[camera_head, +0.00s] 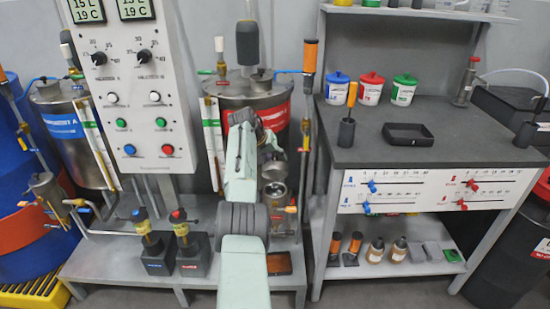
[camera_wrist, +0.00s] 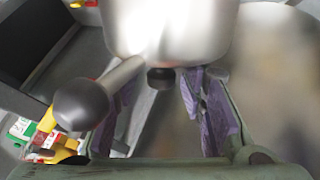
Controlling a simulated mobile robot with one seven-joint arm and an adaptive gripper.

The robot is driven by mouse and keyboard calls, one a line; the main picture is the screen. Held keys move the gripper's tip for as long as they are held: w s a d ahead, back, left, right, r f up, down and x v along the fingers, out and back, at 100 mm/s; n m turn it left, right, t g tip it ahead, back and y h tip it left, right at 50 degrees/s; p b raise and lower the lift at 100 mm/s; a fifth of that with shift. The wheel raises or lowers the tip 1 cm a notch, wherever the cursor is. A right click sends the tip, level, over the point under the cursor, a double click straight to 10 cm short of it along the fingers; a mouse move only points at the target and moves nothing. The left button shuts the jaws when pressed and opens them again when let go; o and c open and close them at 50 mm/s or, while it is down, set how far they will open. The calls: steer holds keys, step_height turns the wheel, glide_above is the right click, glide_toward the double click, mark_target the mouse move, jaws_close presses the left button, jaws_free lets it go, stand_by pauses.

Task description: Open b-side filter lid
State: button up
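The b-side filter (camera_head: 275,193) is a small metal pot in front of the red-banded tank in the head view. Its upper part is close to my arm and partly covered. In the wrist view a shiny metal cylinder (camera_wrist: 168,28), seemingly the filter, fills the top middle. A metal rod with a dark round knob (camera_wrist: 80,105) runs down-left from it. A small dark knob (camera_wrist: 162,78) is at its lower edge. My gripper (camera_wrist: 160,95) has its purple-padded fingers apart, either side of the small knob. I cannot tell whether either finger touches anything.
The red-banded tank (camera_head: 262,98) stands behind my arm. A control panel (camera_head: 130,95) is left of it. A similar metal pot (camera_head: 47,188) stands near the blue-banded tank (camera_head: 62,125). A grey workbench (camera_head: 440,150) with lidded tubs is at the right. Pipes and valves surround the filter.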

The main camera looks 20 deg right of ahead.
steer(key=shift+s+a, duration=0.15)
steer(key=shift+s, duration=0.05)
stand_by(0.4)
